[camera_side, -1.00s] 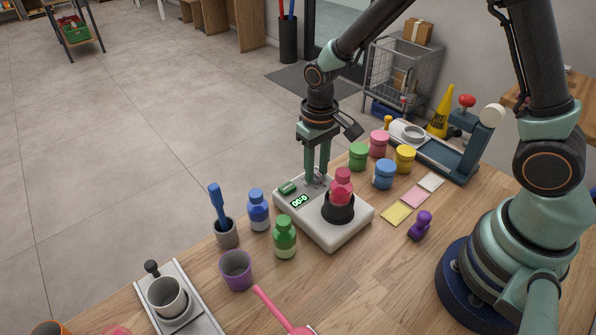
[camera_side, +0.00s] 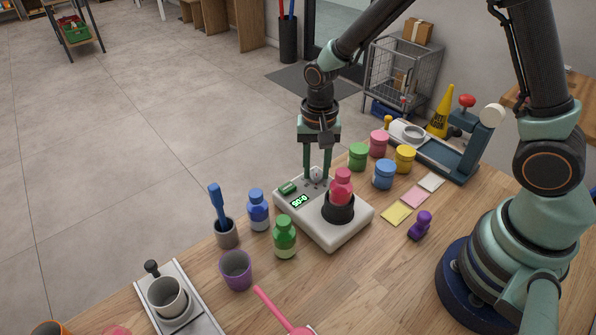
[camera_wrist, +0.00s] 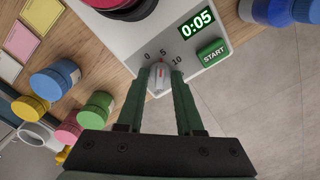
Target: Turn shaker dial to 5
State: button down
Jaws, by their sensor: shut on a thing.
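The white shaker (camera_side: 331,232) stands on the wooden counter with a red-capped pink bottle (camera_side: 342,187) in its black holder. Its display (camera_wrist: 196,24) reads 0:05 in the wrist view. The dial (camera_wrist: 159,78) is a grey knob with a red pointer line; the marks 0, 5 and 10 are printed around it. The pointer is aimed at about the 5. My gripper (camera_wrist: 160,82) is shut on the dial, one finger on each side of it. In the side view my gripper (camera_side: 317,178) points down onto the shaker's back corner.
The green START button (camera_wrist: 213,53) is beside the dial. Blue (camera_side: 258,210) and green (camera_side: 284,237) bottles stand left of the shaker. Coloured jars (camera_side: 384,175) stand behind it to the right. A purple cup (camera_side: 236,270) is at front left.

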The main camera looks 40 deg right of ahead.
aim_at(316, 172)
jog(key=shift+m, duration=0.4)
jog(key=c, duration=0.6)
grip_release()
jog(key=shift+o, duration=0.2)
jog(key=shift+r, duration=0.1)
notch_tip(316, 172, up, 12)
jog(key=s+d+r+n+t, duration=0.5)
jog(key=s+d+r+n, duration=0.1)
jog(key=s+r+n, duration=0.2)
jog(key=shift+s+d+n+t, duration=0.3)
jog(key=shift+s+n, duration=0.2)
jog(key=shift+s, duration=0.1)
